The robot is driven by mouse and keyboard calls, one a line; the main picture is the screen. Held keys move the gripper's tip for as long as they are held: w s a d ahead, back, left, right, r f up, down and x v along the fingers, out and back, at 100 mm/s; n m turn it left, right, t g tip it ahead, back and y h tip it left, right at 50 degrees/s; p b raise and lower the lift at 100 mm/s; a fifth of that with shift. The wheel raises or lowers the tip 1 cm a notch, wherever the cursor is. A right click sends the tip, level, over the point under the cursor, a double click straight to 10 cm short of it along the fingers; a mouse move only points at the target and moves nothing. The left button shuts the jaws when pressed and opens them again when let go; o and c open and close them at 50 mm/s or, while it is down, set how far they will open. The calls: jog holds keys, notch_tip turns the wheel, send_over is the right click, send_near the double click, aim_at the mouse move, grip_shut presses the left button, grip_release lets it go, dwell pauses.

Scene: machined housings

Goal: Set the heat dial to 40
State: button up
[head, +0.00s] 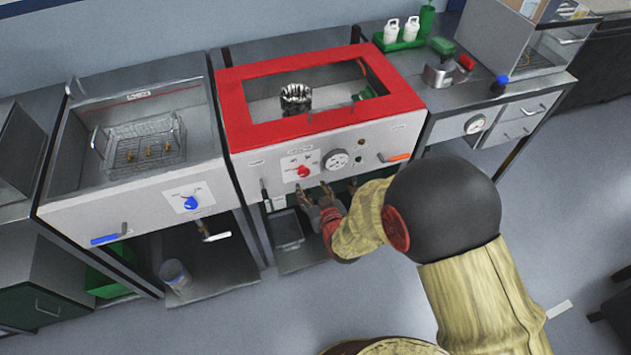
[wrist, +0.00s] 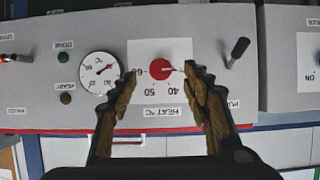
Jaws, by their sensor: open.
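The heat dial is a red round knob (wrist: 160,73) on a white plate on the front of the red-topped housing; it also shows in the head view (head: 303,171). In the wrist view a pale pointer mark extends from its right side. The numbers 40, 50 and 60 show below and left of the knob; the 40 is at lower right. The right finger covers part of the plate's right side. My gripper (head: 318,190) is open in front of the panel, its fingertips either side of the dial in the wrist view. Contact with the knob cannot be told.
A pressure-style gauge (wrist: 99,73) sits beside the dial plate, with small indicators near it. A black lever (wrist: 237,52) stands out on the other side. The red frame (head: 239,104) tops the housing. A neighbouring unit has a blue dial (head: 190,203). Open floor lies in front.

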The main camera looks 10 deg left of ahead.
aim_at(306, 173)
jog(key=x, duration=0.2)
jog(key=r+b+x, duration=0.1)
jog(key=x, duration=0.2)
jog(key=b+x, duration=0.1)
jog(key=x, duration=0.2)
jog(key=shift+w+a+r, duration=0.15)
jog(key=shift+w+r, duration=0.1)
jog(key=shift+c, duration=1)
jog(key=c, duration=1)
jog(key=shift+o, duration=0.2)
jog(key=shift+t, duration=0.3)
jog(key=shift+y+b, duration=0.3)
jog(key=shift+b, duration=0.05)
jog(key=m, duration=0.1)
jog(key=m+y, duration=0.1)
jog(key=m+g+y+b, duration=0.1)
jog(key=shift+w+d, duration=0.15)
jog(key=shift+d, duration=0.1)
jog(key=m+y, duration=0.1)
jog(key=m, duration=0.1)
jog(key=m+y, duration=0.1)
jog(key=m, duration=0.2)
jog(key=shift+w+d+f+g+y+p, duration=0.1)
jog(key=shift+f+g+y+p, duration=0.05)
jog(key=shift+g+y+p, duration=0.2)
